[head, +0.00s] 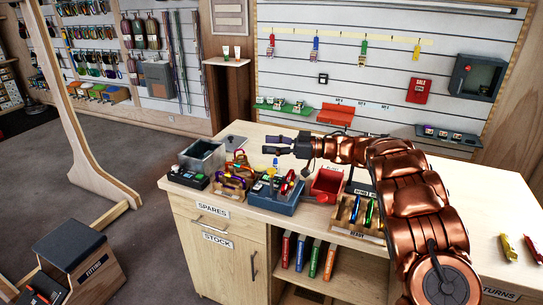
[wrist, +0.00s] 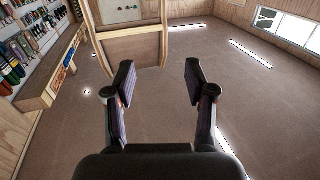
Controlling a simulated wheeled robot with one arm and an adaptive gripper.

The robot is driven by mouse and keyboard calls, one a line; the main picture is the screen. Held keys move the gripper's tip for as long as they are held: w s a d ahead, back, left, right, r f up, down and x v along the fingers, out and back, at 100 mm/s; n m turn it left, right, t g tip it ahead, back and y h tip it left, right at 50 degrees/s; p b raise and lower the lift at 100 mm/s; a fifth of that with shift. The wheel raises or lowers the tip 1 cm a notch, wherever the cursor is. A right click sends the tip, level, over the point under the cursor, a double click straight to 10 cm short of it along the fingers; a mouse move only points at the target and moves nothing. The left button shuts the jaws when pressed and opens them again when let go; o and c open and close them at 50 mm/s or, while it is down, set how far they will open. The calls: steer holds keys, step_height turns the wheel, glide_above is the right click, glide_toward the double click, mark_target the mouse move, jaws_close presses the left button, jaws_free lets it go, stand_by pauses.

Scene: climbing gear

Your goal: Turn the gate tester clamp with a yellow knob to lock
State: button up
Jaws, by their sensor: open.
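A blue-grey box-shaped device (head: 283,208) stands near the front edge of the wooden counter and looks like the gate tester. A small yellow part (head: 271,171) shows at its top, below a blue piece; I cannot tell for sure that it is the clamp's knob or how it is turned. My gripper (head: 272,145) is above and behind the device, pointing left, apart from it. In the wrist view my gripper (wrist: 157,80) has its two dark fingers wide apart with nothing between them. The device is not in the wrist view.
Beside the device are a grey bin (head: 203,155), a wooden tray of carabiners (head: 233,182), a red tray (head: 327,184) and a wooden rack of coloured gear (head: 357,215). My arm spans the counter's right part. The wrist view shows open floor (wrist: 160,120).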

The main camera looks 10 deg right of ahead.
steer(key=shift+r, duration=0.3)
steer(key=shift+c, duration=0.4)
